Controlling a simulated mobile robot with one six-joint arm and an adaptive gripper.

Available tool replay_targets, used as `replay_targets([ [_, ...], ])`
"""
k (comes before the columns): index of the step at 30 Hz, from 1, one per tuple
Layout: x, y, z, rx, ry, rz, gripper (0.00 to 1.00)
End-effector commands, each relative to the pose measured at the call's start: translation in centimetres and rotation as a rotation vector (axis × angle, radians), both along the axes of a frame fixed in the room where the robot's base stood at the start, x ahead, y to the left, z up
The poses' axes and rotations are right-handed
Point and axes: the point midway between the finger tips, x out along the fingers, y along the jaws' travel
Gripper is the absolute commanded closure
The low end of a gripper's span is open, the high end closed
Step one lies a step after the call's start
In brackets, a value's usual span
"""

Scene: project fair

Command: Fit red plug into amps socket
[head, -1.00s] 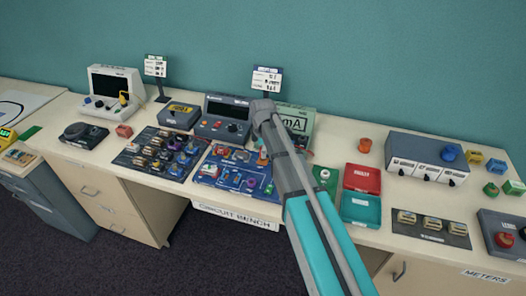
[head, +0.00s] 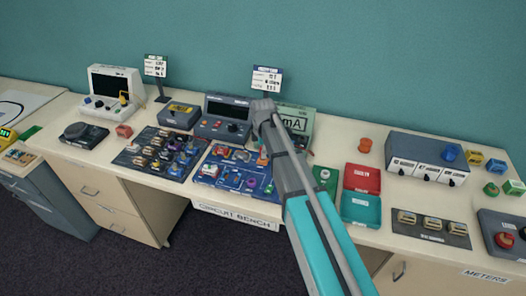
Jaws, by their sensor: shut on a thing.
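My arm (head: 290,180) reaches up from the bottom edge across the bench, and its grey joint (head: 262,108) stands in front of the large meter marked mA (head: 297,118). My gripper is hidden behind the arm, so its fingers and anything in them do not show. A small orange-red piece (head: 262,159) shows just left of the arm, at the blue circuit board (head: 208,172); I cannot tell whether it is the red plug. The amps socket cannot be made out, as the arm covers the area below the mA meter.
A dark tray of several parts (head: 118,160) lies left of the blue board. Right of the arm are a red tray (head: 362,178), a teal tray (head: 360,209), an orange cylinder (head: 365,145) and a grey meter box (head: 400,145). Bare bench shows around the orange cylinder.

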Motion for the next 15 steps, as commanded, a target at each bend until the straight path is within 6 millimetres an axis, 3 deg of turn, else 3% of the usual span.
replay_targets([
  [15, 0.00, 0.00, -0.44, 0.000, 0.000, 0.000, 1.00],
])
